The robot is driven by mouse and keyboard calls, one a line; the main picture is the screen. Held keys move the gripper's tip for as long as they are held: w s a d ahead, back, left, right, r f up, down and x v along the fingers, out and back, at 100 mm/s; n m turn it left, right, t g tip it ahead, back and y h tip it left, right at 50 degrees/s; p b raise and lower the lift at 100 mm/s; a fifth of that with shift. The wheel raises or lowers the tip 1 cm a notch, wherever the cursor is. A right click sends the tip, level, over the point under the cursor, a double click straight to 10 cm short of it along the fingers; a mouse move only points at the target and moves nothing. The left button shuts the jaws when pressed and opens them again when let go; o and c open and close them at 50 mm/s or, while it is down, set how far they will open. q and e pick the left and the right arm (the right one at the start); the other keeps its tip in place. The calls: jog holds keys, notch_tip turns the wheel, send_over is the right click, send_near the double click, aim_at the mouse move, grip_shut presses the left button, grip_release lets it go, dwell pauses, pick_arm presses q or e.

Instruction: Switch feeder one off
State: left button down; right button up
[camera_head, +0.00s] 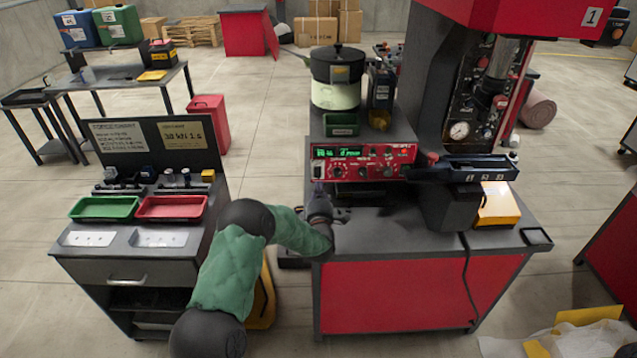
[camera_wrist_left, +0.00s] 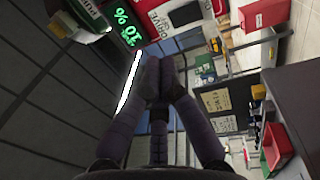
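A red controller (camera_head: 362,163) with a green display and several knobs sits at the front of the bench's raised part, below the bowl feeder (camera_head: 337,92). A pale switch (camera_head: 318,171) shows at the controller's lower left. My left gripper (camera_head: 319,190) points up just below that left end; whether it touches the switch cannot be told. In the left wrist view its fingers (camera_wrist_left: 158,76) are brought together with nothing seen between them. The controller's green digits (camera_wrist_left: 126,28) show at the top of that view. My right gripper is not in view.
A side table with a green tray (camera_head: 104,208) and a red tray (camera_head: 172,207) stands to the left. A press (camera_head: 470,110) marked 1 and a dark rail (camera_head: 470,168) stand to the right. The bench top right of my gripper (camera_head: 390,230) is clear.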

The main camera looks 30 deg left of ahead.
pick_arm(q)
jog(key=s+d, duration=0.1)
jog(key=s, duration=0.1)
jog(key=s+d, duration=0.1)
jog(key=s, duration=0.1)
jog(key=shift+s+d+r, duration=0.1)
jog(key=shift+d+r, duration=0.2)
jog(key=shift+r, duration=0.05)
